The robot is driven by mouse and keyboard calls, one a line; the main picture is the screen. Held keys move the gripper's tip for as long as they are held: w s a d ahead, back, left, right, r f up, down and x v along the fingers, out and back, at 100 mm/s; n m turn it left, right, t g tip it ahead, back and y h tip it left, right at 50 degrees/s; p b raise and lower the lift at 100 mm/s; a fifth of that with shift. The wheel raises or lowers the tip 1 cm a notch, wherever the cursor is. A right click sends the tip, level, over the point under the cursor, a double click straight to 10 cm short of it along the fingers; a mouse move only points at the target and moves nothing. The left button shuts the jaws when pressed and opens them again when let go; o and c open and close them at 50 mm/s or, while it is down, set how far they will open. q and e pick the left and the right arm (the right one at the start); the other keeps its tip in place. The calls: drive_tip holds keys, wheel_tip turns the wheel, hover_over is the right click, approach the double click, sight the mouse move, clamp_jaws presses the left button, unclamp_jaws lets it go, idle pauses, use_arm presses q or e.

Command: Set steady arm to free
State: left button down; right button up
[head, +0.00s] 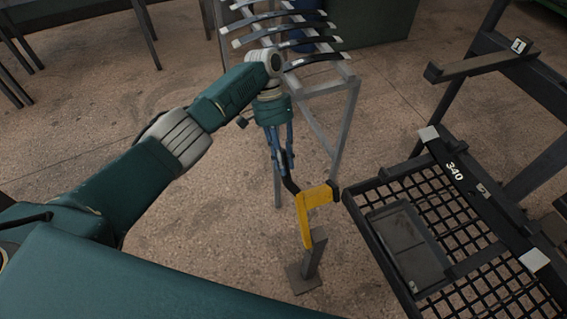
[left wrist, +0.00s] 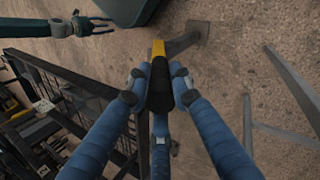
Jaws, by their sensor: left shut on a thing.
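The steady arm (head: 314,197) is a bent yellow bar on a short grey post (head: 314,255) with a foot on the floor. A black grip sticks out from it toward my left gripper (head: 287,175). My left gripper is shut on this black grip (left wrist: 160,85); its two blue fingers sit on either side of it in the left wrist view. A bit of yellow (left wrist: 158,48) shows beyond the grip there. My right gripper (left wrist: 104,25) shows at the upper left of the left wrist view, apart from everything, with its fingers spread and empty.
A grey rack (head: 345,100) with several dark curved leaf springs (head: 290,38) stands behind my left gripper. A black mesh rack (head: 460,235) marked 340, with a grey tray (head: 405,245), stands at the right. The floor at left is mostly clear.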

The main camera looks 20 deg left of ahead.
use_arm(q)
drive_tip(key=c, duration=1.5)
unclamp_jaws()
drive_tip(key=shift+s+d+r, duration=0.1)
drive_tip(key=shift+s, duration=0.05)
drive_tip(key=shift+c, duration=0.2)
drive_tip(key=v, duration=0.7)
drive_tip(key=shift+r, duration=0.2)
drive_tip(key=shift+c, duration=0.5)
